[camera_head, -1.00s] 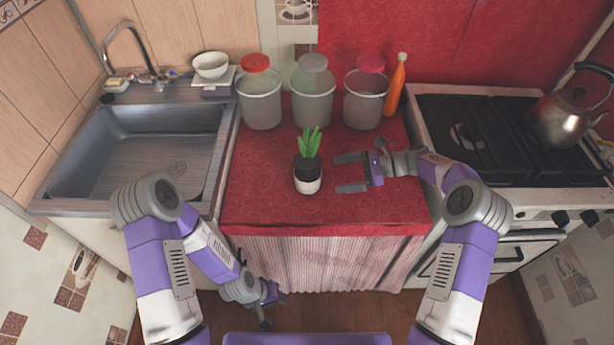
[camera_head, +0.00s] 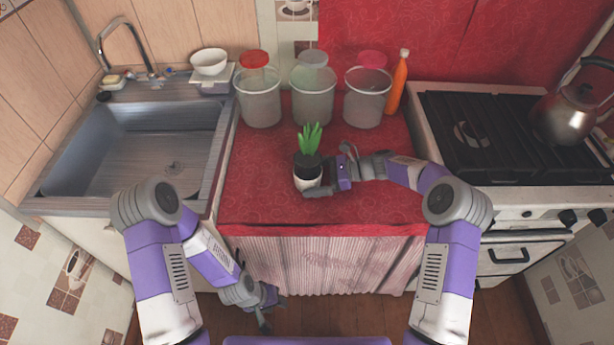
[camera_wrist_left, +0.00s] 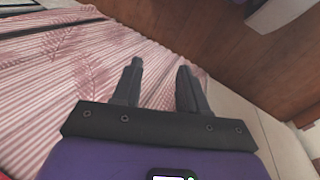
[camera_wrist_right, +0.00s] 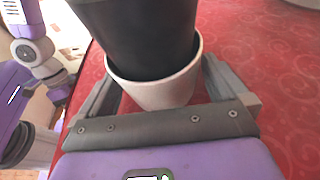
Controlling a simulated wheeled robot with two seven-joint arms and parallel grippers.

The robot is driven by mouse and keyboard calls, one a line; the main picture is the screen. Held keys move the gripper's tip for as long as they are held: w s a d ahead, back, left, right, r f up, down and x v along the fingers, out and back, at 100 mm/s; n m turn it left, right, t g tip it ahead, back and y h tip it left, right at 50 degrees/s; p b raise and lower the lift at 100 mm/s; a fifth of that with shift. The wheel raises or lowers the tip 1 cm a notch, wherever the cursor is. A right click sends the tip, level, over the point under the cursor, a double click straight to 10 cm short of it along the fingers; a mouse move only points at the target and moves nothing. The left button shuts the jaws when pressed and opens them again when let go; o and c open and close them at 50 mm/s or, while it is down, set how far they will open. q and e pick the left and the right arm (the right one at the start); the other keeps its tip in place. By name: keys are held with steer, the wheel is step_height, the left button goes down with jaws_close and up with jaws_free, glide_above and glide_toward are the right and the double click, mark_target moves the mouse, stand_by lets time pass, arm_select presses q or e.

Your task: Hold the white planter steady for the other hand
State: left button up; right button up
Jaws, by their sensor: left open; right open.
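The white planter (camera_head: 307,184) stands upright on the red counter and holds a black pot (camera_head: 306,166) with a green plant (camera_head: 310,138). My right gripper (camera_head: 318,176) is at the planter from the right, its open fingers on either side of it. In the right wrist view the planter (camera_wrist_right: 160,90) sits between the two fingers; whether they touch it I cannot tell. My left gripper (camera_head: 272,304) is open and empty, low in front of the counter's curtain. In the left wrist view its fingers (camera_wrist_left: 157,82) are apart with nothing between them.
Several clear canisters stand at the back: left (camera_head: 260,100), middle (camera_head: 313,95), right (camera_head: 366,98). An orange bottle (camera_head: 398,85) is beside them. The sink (camera_head: 135,150) is left, the stove (camera_head: 500,135) right. The counter (camera_head: 255,200) is clear left of the planter.

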steer(key=shift+a+f, duration=0.1)
steer(key=shift+a, duration=0.1)
steer(key=c, duration=0.6)
